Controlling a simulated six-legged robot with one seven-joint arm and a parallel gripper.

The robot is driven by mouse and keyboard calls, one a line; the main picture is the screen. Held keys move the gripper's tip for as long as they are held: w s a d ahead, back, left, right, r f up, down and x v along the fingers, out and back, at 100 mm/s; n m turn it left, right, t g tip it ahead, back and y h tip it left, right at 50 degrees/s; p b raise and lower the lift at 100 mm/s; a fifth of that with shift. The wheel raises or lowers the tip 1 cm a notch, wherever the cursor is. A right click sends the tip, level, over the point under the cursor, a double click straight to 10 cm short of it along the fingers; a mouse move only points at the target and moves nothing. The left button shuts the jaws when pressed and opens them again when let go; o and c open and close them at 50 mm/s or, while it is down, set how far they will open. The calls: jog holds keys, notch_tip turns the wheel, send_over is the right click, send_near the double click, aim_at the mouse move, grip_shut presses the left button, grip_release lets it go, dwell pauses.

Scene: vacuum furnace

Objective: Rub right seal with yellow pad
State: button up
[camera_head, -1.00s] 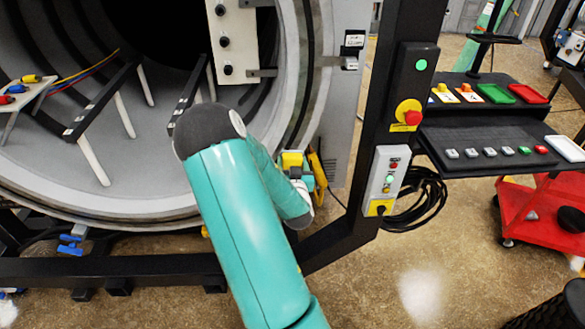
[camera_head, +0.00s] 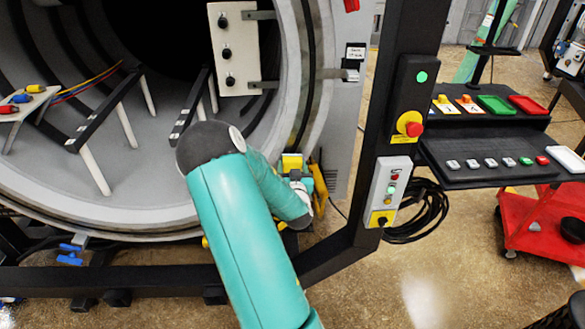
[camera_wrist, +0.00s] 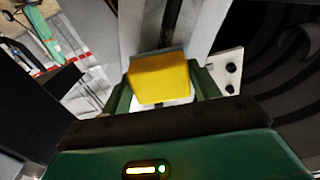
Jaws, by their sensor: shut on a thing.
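My gripper (camera_wrist: 162,94) is shut on the yellow pad (camera_wrist: 161,77), which sits between its two green fingers. The right seal appears as a dark curved band (camera_head: 308,75) on the pale ring of the opening, above the pad. In the wrist view a pale grey strip of the furnace rim lies just beyond the pad. I cannot tell whether the pad touches the seal.
A white panel with black knobs (camera_head: 233,50) hangs in the opening, left of the seal. A black post with a red stop button (camera_head: 409,124) stands to the right. A black tool tray (camera_head: 480,150), coiled cable (camera_head: 425,205) and red cart (camera_head: 545,220) are further right.

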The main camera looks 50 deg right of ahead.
jog(key=shift+x, duration=1.05)
jog(key=f, duration=0.1)
jog(key=w+a+f, duration=0.1)
jog(key=f, duration=0.1)
jog(key=shift+w+a+f, duration=0.15)
jog(key=shift+w+f, duration=0.05)
jog(key=shift+w, duration=0.05)
jog(key=shift+s+d+r, duration=0.15)
jog(key=shift+d+r, duration=0.1)
jog(key=shift+r, duration=0.2)
jog(key=shift+s+d+r, duration=0.2)
jog(key=shift+r, duration=0.3)
jog(key=shift+s+d+r, duration=0.15)
jog(key=shift+d+r, duration=0.1)
jog(key=shift+r, duration=0.25)
jog(key=shift+s+d+r, duration=0.2)
jog(key=shift+r, duration=0.3)
jog(key=shift+c, duration=1.2)
jog(key=v, duration=0.6)
jog(key=shift+f, duration=0.2)
